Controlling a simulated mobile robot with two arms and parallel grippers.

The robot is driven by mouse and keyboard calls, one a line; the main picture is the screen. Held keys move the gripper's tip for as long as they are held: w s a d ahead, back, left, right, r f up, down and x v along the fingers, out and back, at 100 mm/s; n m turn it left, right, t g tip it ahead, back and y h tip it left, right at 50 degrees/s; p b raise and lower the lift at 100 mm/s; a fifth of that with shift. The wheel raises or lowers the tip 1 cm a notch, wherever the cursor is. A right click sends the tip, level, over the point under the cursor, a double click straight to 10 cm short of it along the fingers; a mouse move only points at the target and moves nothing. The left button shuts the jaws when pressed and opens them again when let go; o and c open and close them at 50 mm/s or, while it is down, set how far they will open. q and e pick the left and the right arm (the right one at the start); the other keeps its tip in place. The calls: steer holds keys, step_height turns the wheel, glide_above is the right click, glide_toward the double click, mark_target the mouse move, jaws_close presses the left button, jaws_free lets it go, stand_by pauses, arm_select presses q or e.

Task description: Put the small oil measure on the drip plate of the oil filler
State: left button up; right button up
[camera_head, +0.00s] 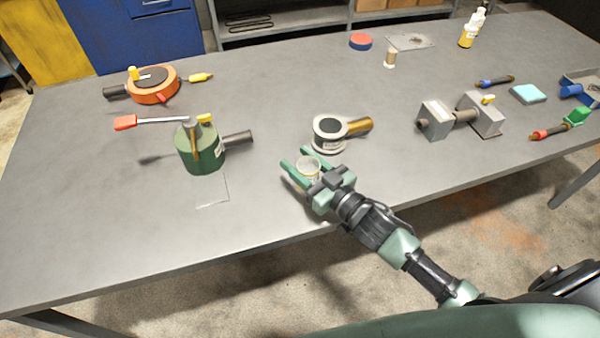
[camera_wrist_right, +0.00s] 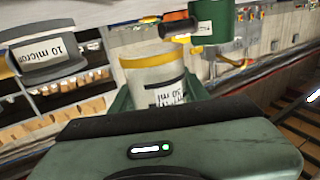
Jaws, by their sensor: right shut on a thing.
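The small oil measure (camera_head: 308,166) is a pale cup with a yellowish rim. It sits between the fingers of my right gripper (camera_head: 294,158), which is shut on it near the table's front edge. In the right wrist view the measure (camera_wrist_right: 152,78) shows a yellow band and a label reading "ml". The oil filler appears to be the green cylinder (camera_head: 200,155) with a red-tipped lever and dark side pipe, left of the gripper; it also shows in the right wrist view (camera_wrist_right: 216,20). A thin, faintly outlined plate (camera_head: 212,190) lies in front of it. My left gripper is out of view.
A round part (camera_head: 330,132) with a brown handle stands just behind the gripper. An orange round unit (camera_head: 153,86) is at the back left. A grey clamp-like block (camera_head: 436,121) stands to the right. The table's front left is clear.

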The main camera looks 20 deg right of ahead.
step_height(320, 180, down, 4)
steer(key=shift+f, duration=0.2)
steer(key=shift+f, duration=0.25)
steer(key=o, duration=1.4)
